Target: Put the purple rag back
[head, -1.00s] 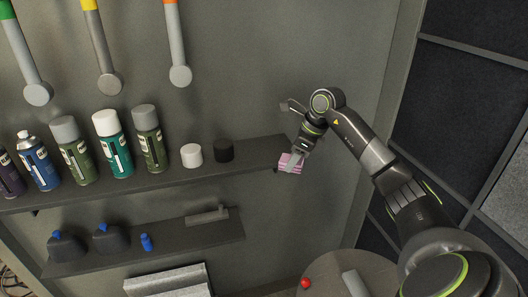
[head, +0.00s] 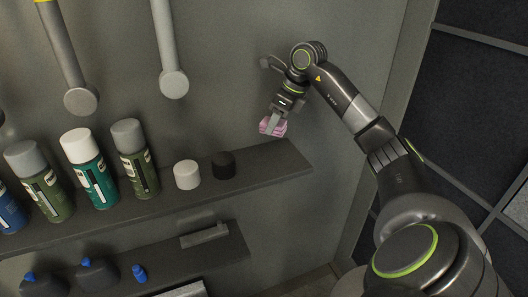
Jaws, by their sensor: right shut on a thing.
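The purple rag (head: 272,126), a small folded pink-purple bundle, is in my right gripper (head: 274,121). The gripper is shut on it and points down. In the picture the rag shows over the right part of the upper shelf (head: 262,166), above the shelf surface and beyond the black cap. I cannot tell its exact height over the shelf. My left gripper is not in view.
On the upper shelf stand several spray cans, such as a teal one (head: 91,172), then a white cap (head: 187,174) and a black cap (head: 223,165). The shelf's right end is bare. Hammers (head: 169,60) hang above.

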